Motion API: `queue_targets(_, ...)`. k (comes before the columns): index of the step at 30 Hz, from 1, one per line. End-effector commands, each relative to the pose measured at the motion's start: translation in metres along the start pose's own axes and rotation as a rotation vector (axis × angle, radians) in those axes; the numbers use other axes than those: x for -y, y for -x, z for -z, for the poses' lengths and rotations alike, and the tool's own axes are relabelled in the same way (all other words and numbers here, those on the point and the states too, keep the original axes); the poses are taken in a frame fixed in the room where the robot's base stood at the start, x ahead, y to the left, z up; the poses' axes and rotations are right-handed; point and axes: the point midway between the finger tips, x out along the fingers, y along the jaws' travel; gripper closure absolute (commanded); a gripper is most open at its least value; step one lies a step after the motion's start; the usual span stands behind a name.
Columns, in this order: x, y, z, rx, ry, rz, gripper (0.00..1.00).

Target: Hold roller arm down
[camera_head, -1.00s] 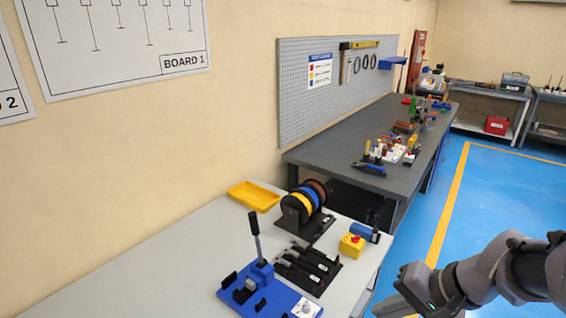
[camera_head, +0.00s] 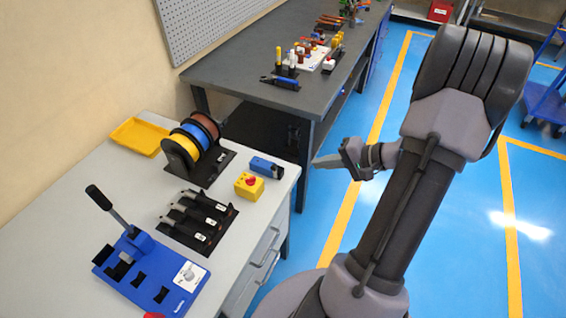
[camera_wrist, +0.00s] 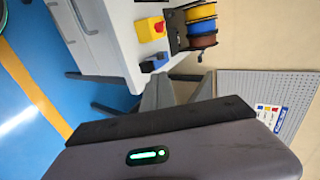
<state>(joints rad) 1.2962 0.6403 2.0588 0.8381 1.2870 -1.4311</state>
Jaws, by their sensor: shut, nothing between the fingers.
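The bender is a blue base (camera_head: 150,277) at the front left of the light grey table in the head view. Its roller arm (camera_head: 113,209) is a lever with a black grip that leans up to the left from a blue block. My gripper (camera_head: 316,163) is in the air to the right of the table, well apart from the roller arm, with nothing held. Its fingers show as one closed grey shape in the wrist view (camera_wrist: 157,92). The bender is not in the wrist view.
On the table are a black rack of dark tools (camera_head: 198,221), a yellow box with a red button (camera_head: 249,186), a blue device (camera_head: 266,167), wire spools (camera_head: 190,143) and a yellow tray (camera_head: 138,136). A dark workbench (camera_head: 260,62) stands behind. Blue floor right of the table is open.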

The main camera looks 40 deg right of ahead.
Motion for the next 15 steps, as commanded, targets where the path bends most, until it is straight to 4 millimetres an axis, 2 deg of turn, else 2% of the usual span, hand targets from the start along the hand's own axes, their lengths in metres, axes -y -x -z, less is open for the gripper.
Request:
queue_targets(5,-0.001,-0.017,-0.001,0.004,0.001,0.001,1.0)
queue_targets(15,-0.002,-0.092,-0.002,0.005,0.001,-0.001,1.0)
